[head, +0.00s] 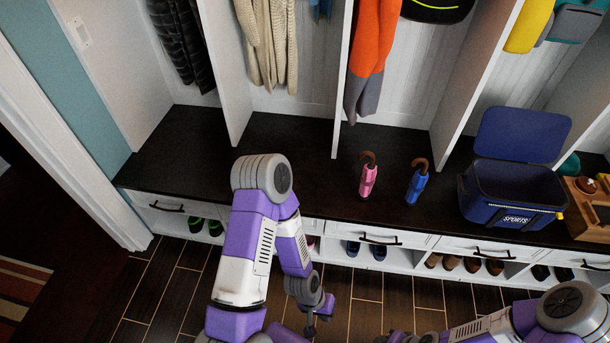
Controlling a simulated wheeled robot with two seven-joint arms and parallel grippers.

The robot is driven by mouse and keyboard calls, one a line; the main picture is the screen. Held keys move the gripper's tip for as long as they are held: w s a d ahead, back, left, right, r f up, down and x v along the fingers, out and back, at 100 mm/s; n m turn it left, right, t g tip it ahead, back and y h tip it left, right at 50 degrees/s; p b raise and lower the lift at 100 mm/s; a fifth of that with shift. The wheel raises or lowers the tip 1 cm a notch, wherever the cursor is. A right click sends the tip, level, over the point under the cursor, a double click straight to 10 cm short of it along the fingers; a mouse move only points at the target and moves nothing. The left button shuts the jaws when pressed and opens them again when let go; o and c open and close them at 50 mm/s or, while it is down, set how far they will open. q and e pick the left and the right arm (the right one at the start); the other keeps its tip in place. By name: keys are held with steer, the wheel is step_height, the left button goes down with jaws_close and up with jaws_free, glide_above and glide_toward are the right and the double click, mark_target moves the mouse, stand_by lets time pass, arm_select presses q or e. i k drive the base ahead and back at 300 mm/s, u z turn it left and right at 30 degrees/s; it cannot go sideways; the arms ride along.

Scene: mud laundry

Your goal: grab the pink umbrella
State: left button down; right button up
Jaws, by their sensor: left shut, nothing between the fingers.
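The pink umbrella (368,180) is folded and stands upright on the dark bench, its brown curved handle up. A similar blue umbrella (417,184) stands to its right. My left gripper (314,328) is low in front of the bench, over the floor, pointing down. It is shut and empty, well apart from the pink umbrella, below and left of it in the picture. My right arm comes in at the bottom right; its gripper is out of the picture.
The dark bench (300,180) has free room left of the umbrellas. A blue open cooler (510,195) and a wooden crate (590,212) stand on the right. White dividers rise behind; an orange garment (372,50) hangs above the pink umbrella. Shoes (465,263) sit in cubbies below.

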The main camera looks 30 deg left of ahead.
mark_target(368, 178)
steer(key=u, duration=1.15)
steer(key=i, duration=0.95)
steer(key=z, duration=0.05)
